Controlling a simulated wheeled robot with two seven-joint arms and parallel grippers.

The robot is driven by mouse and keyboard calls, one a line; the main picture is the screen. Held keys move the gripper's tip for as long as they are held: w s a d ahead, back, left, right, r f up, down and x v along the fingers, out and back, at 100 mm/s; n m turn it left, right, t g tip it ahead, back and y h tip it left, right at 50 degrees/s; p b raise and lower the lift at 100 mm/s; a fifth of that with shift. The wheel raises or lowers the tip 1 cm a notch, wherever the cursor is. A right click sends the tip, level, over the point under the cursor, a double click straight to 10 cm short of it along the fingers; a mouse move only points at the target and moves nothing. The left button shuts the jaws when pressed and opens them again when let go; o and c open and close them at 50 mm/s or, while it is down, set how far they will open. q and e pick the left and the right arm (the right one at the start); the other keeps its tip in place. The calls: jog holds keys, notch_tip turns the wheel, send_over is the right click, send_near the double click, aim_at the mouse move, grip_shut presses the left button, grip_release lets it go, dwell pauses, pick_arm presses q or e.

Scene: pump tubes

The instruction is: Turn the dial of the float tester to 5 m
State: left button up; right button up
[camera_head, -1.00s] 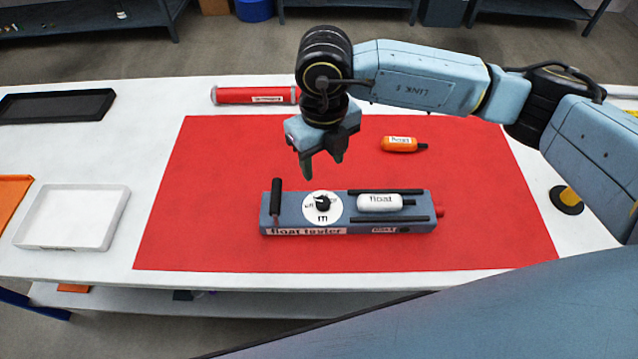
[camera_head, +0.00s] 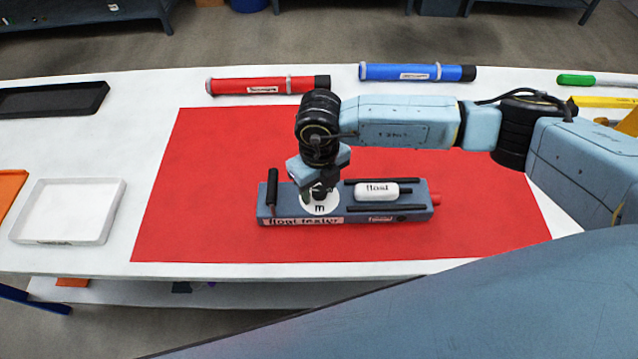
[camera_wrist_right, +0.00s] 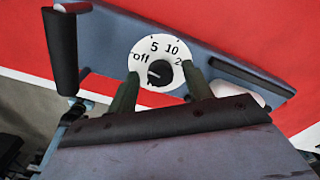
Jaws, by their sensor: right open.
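The blue-grey float tester (camera_head: 350,215) lies on the red mat, with a black lever at its left end and a white float (camera_head: 377,189) in its cradle. Its white dial (camera_head: 322,208) is partly hidden by my right gripper (camera_head: 318,193) in the head view. In the right wrist view the dial (camera_wrist_right: 155,50) shows off, 5, 10 and a partly hidden 2. Its black knob (camera_wrist_right: 160,72) has a pale mark that seems to face off. My right gripper's open fingers stand on either side of the knob, apparently not touching it. My left gripper is out of view.
The red mat (camera_head: 220,150) has free room around the tester. A red tube (camera_head: 262,84) and a blue tube (camera_head: 415,72) lie at the back. A white tray (camera_head: 68,212) and a black tray (camera_head: 50,100) are at the left.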

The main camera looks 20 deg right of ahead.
jog(key=c, duration=1)
jog(key=shift+o, duration=0.2)
jog(key=m, duration=0.3)
jog(key=shift+m+p, duration=0.35)
jog(key=shift+m, duration=0.05)
jog(key=m+p, duration=0.1)
jog(key=m, duration=0.3)
jog(key=shift+m, duration=0.4)
jog(key=o, duration=1)
jog(key=shift+c, duration=0.2)
